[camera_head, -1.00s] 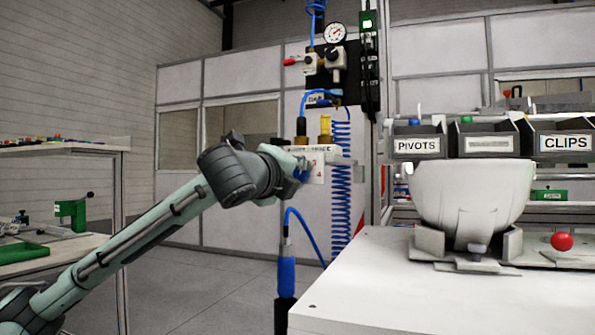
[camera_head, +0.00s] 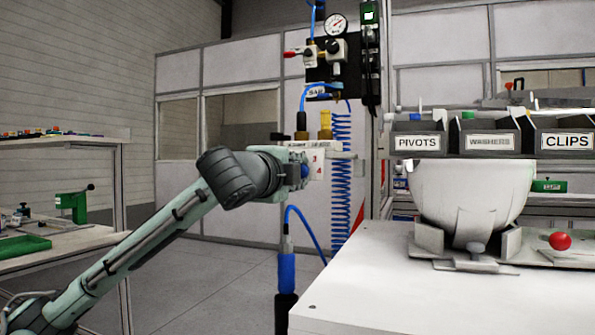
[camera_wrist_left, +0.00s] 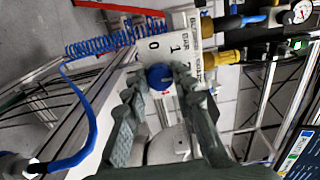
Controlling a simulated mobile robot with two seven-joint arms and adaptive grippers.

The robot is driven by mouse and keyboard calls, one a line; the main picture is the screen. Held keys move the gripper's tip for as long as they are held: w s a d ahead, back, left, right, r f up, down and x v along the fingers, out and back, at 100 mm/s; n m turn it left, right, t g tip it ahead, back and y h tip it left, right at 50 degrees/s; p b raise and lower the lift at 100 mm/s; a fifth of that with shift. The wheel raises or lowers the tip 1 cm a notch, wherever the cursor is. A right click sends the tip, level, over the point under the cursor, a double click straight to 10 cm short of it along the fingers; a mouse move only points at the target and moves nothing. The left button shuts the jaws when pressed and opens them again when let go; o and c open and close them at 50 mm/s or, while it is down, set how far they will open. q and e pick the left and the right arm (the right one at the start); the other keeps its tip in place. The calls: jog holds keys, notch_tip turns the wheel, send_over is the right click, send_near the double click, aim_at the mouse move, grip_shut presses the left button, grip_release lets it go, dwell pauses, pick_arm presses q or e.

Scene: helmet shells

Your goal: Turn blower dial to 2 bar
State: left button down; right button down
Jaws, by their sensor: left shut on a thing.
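The blue blower dial (camera_wrist_left: 160,76) sits on a white plate (camera_wrist_left: 186,75) printed with 0, 1, BAR and another partly hidden digit. In the left wrist view my left gripper (camera_wrist_left: 152,84) has its fingers on either side of the dial, shut on it. The dial's pointer is too small to read clearly. My right gripper is not in view.
A black panel (camera_head: 347,66) with a pressure gauge (camera_head: 335,25) and valves hangs above the dial. A coiled blue hose (camera_head: 341,190) hangs behind it. The white table (camera_head: 370,280) at right bears a helmet shell (camera_head: 470,195) on a fixture. Parts bins stand behind.

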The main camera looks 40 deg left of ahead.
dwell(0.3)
pick_arm(q)
jog(key=c, duration=1.3)
grip_release()
jog(key=shift+o, duration=0.2)
jog(key=v, duration=1.2)
